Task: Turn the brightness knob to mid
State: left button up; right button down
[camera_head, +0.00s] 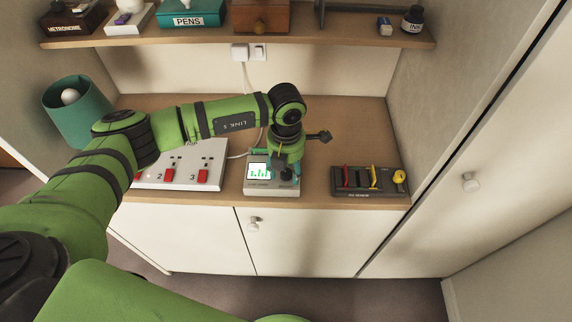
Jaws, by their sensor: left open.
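A small grey device (272,189) with a lit screen (258,171) showing green bars stands near the front edge of the wooden counter. A dark round knob (287,175) shows to the right of the screen, partly covered by my gripper. My left gripper (286,165) is open and points down over the device, right at the knob. I cannot tell whether its fingers touch the knob. The knob's pointer and setting are hidden or too small to read. My right gripper is not in view.
A white panel (190,178) with red switches lies left of the device, partly behind my arm. A dark box (352,191) with a yellow knob (399,177) sits to the right. A teal lamp (82,113) stands at the left. A shelf (215,39) runs above.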

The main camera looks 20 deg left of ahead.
pick_arm(q)
jog(key=shift+f, duration=0.1)
grip_shut()
jog(key=shift+f+m+b, duration=0.2)
jog(key=shift+m+b, duration=0.3)
jog(key=shift+b, duration=0.45)
jog(key=m+b, duration=0.6)
jog(key=b, duration=0.4)
jog(key=shift+f+m, duration=0.1)
jog(key=shift+m, duration=0.3)
jog(key=shift+r+m+b, duration=0.25)
jog(key=shift+m+b, duration=0.85)
jog(key=shift+b, duration=0.35)
